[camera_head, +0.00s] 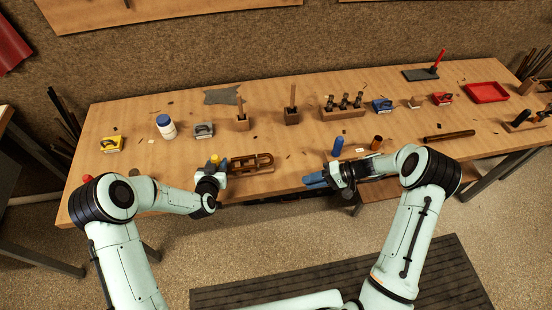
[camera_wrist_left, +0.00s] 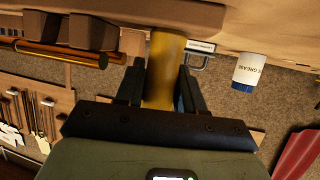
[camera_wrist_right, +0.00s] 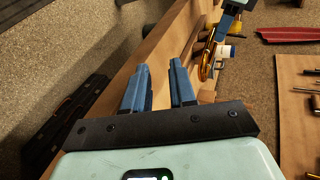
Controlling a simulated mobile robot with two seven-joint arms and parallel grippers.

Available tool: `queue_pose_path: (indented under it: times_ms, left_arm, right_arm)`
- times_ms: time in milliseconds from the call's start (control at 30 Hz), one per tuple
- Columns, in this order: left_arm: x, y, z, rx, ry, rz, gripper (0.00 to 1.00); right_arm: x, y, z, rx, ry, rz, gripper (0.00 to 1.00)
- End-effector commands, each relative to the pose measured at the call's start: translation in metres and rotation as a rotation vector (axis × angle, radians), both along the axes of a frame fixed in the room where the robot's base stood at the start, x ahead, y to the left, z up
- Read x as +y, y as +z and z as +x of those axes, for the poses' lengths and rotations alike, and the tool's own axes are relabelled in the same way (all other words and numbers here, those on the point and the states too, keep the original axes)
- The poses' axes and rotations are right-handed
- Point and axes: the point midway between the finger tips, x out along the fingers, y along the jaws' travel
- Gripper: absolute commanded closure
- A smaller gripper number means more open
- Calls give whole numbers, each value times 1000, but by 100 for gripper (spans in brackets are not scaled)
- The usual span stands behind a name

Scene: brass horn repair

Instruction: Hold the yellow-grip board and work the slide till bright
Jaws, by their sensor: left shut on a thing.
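My left gripper (camera_head: 212,172) is shut on the yellow grip (camera_head: 214,159) at the left end of a wooden board (camera_head: 262,171), near the table's front edge. In the left wrist view the yellow grip (camera_wrist_left: 164,72) stands between the fingers. The board carries a brass slide (camera_head: 252,161), which lies to the right of that gripper; its tube (camera_wrist_left: 72,52) shows partly in the left wrist view. How bright its surface is, I cannot tell. My right gripper (camera_head: 318,181) is open and empty at the table's front edge, right of the board. Its fingers (camera_wrist_right: 160,88) have nothing between them.
A blue cylinder (camera_head: 337,146) and an orange one (camera_head: 376,143) stand right. A red tray (camera_head: 487,92) lies far right.

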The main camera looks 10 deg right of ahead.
Motion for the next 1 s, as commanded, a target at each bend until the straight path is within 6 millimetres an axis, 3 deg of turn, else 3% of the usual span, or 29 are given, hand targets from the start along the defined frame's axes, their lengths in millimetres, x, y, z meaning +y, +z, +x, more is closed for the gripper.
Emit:
queue_pose_path:
  times_ms: [300,533,1000]
  left_arm:
    - [0,0,0,1,1,0,91]
    - [0,0,0,1,1,0,91]
    - [1,0,0,1,1,0,91]
  right_arm:
    - [-1,17,51,-171,-128,214,75]
    - [0,25,65,-220,-165,266,75]
    - [77,9,97,-218,-162,264,75]
